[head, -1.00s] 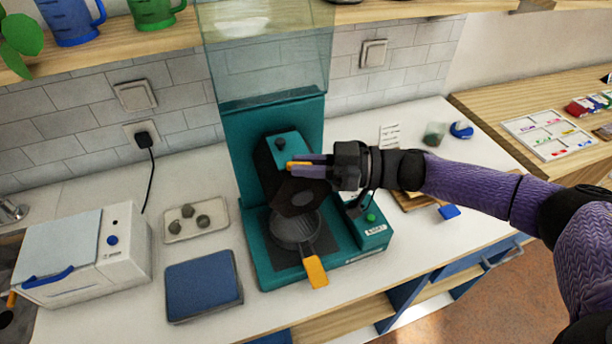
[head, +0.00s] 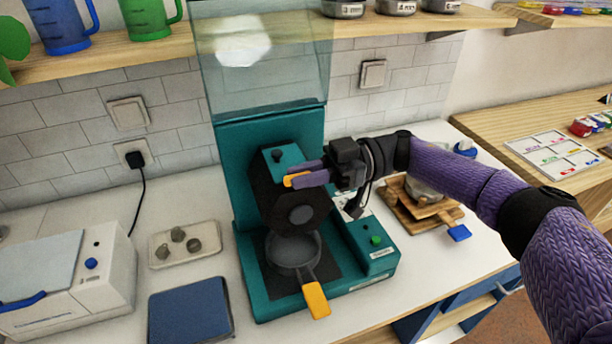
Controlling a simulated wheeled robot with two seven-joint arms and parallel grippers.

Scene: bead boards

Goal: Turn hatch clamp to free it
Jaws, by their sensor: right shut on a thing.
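A teal machine (head: 245,245) stands on the counter against the tiled wall. Its black head piece (head: 272,205) carries a round grey disc (head: 300,214) and hangs above a grey round pan (head: 293,250) with an orange handle (head: 316,299). A small orange piece, which looks like the clamp's lever (head: 290,181), sticks out at the head's upper right. My right gripper (head: 303,178) reaches in from the right and its purple fingers are shut on this orange lever. The fingers hide part of it, so its exact angle is hard to tell. My left gripper is not in view.
A clear panel (head: 265,60) rises above the machine. A blue pad (head: 190,310) and a tray with grey pieces (head: 160,252) lie to the left, near a white box (head: 112,290). Wooden boards (head: 400,215) lie right of the machine, under my arm. A shelf (head: 120,55) runs above.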

